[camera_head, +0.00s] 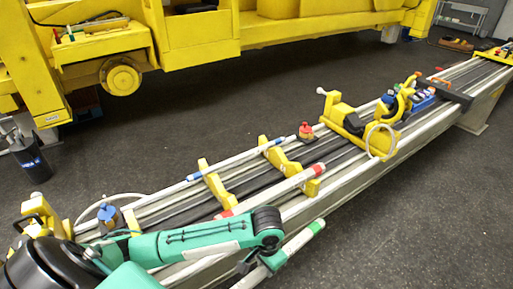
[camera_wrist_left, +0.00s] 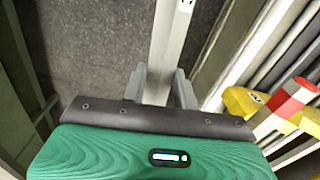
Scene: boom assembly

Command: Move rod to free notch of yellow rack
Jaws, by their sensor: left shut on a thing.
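My left gripper (camera_head: 268,262) is shut on a pale grey rod (camera_head: 297,241) with a green band near its far end. The rod is held off the near side of the long rail table. In the left wrist view the rod (camera_wrist_left: 168,50) runs away from between the two grey fingers (camera_wrist_left: 160,88). The yellow rack (camera_head: 273,155) has notched supports, with a second one (camera_head: 214,184) further left. A blue-banded rod (camera_head: 235,162) lies across their far notches, and a red-banded rod (camera_head: 270,191) lies at the near side. A middle notch between them looks empty. My right gripper is not in view.
The rail table (camera_head: 345,174) runs from lower left to upper right. A yellow clamp device (camera_head: 345,130) and a red knob piece (camera_head: 305,131) stand on it beyond the rack. Large yellow machinery (camera_head: 200,40) is behind. Dark floor is clear at right.

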